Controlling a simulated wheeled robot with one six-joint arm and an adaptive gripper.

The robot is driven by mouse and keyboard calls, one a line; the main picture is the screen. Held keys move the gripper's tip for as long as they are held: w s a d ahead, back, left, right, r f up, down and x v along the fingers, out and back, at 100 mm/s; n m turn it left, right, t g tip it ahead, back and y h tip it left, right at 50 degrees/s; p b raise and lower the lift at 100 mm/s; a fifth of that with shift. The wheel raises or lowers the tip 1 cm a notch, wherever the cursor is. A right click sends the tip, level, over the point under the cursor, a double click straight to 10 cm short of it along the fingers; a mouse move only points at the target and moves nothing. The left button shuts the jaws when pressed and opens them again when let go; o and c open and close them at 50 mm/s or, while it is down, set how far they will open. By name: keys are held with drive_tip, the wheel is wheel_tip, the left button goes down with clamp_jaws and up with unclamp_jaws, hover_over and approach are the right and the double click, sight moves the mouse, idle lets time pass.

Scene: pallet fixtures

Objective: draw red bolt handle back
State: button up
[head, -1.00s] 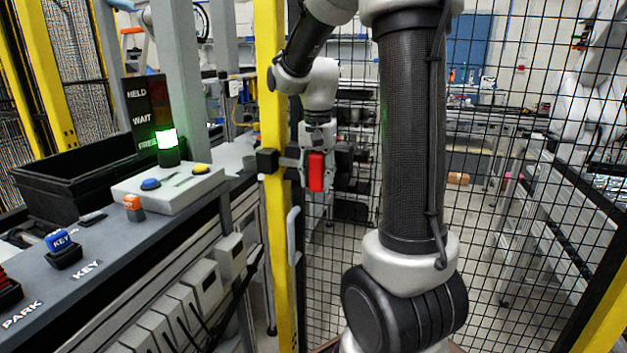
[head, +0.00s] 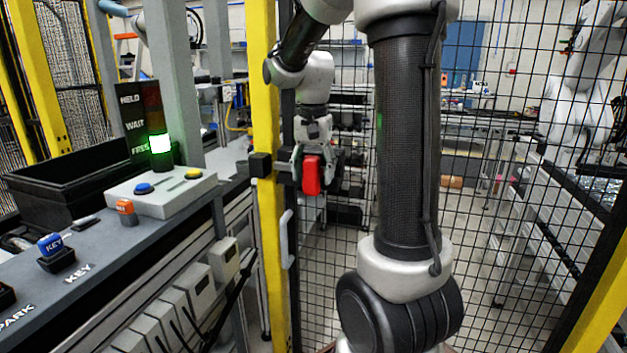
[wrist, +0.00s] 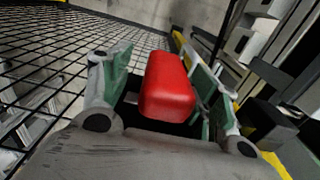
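The red bolt handle (head: 311,175) is an upright block on a grey bolt bar (head: 283,168) beside the yellow post. My gripper (head: 314,172) is at the handle, with one finger on each side of it. In the wrist view the red handle (wrist: 168,86) lies between the green-padded fingers of my gripper (wrist: 160,85). A gap shows between the left finger and the handle. The right finger is very near the handle, and I cannot tell whether it touches. The far side of the handle is hidden.
A black block (head: 260,165) sits on the yellow post (head: 268,230), with a grey pull handle (head: 286,238) below. Wire mesh (head: 500,200) fills the right. At left, a console (head: 150,235) carries buttons, key blocks and a green-lit stack light (head: 160,144).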

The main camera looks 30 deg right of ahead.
wheel_tip(320, 180, up, 10)
drive_tip(key=shift+f, duration=0.2)
idle(0.4)
drive_tip(key=s+a+f+n+t, duration=0.1)
drive_tip(key=s+a+f+n, duration=0.1)
drive_tip(key=s, duration=0.4)
drive_tip(key=s+a+f+n+t, duration=0.2)
drive_tip(key=s+n, duration=0.3)
drive_tip(key=s, duration=0.1)
drive_tip(key=s+a+f+n+t, duration=0.1)
drive_tip(key=s+a+f+n, duration=0.1)
drive_tip(key=s, duration=0.4)
drive_tip(key=shift+s+a+n, duration=0.25)
drive_tip(key=shift+s+n, duration=0.15)
drive_tip(key=shift+n, duration=0.3)
